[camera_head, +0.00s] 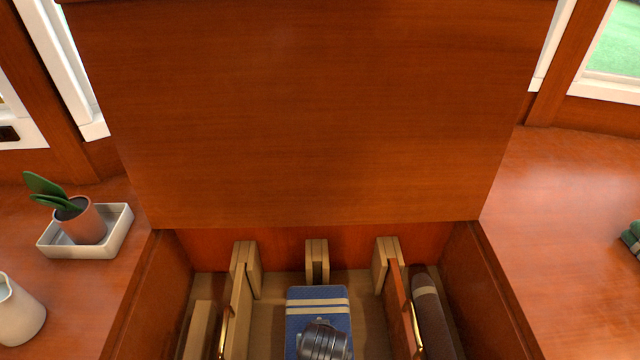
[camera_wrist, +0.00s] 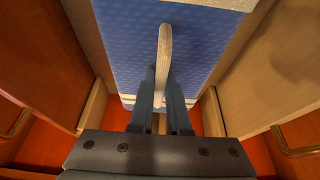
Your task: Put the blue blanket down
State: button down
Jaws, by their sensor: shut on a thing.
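The blue blanket (camera_head: 318,293), a folded block with cream stripes, is in the middle section of an open wooden chest (camera_head: 504,290). My gripper (camera_head: 325,340) is above the blanket at the bottom of the head view. In the wrist view the blanket (camera_wrist: 130,45) fills the upper middle. My gripper (camera_wrist: 163,75) is shut on a pale upright strap or handle (camera_wrist: 165,45) on top of the blanket. The blanket's underside is hidden, so I cannot tell whether it rests on the chest floor.
Wooden dividers (camera_head: 398,300) with brass handles flank the middle section. A dark rolled item (camera_head: 430,310) lies in the right section. The raised lid (camera_head: 300,110) stands behind. A potted plant (camera_head: 82,220) in a white tray and a pale jug (camera_head: 15,310) stand left.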

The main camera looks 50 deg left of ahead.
jog(key=shift+f+b, duration=1.15)
jog(key=shift+f, duration=1.05)
jog(key=shift+f, duration=0.2)
jog(key=c, duration=0.9)
grip_release()
jog(key=p+v, duration=0.6)
jog(key=v, duration=0.6)
jog(key=shift+r+p, duration=0.15)
jog(key=shift+p, duration=0.2)
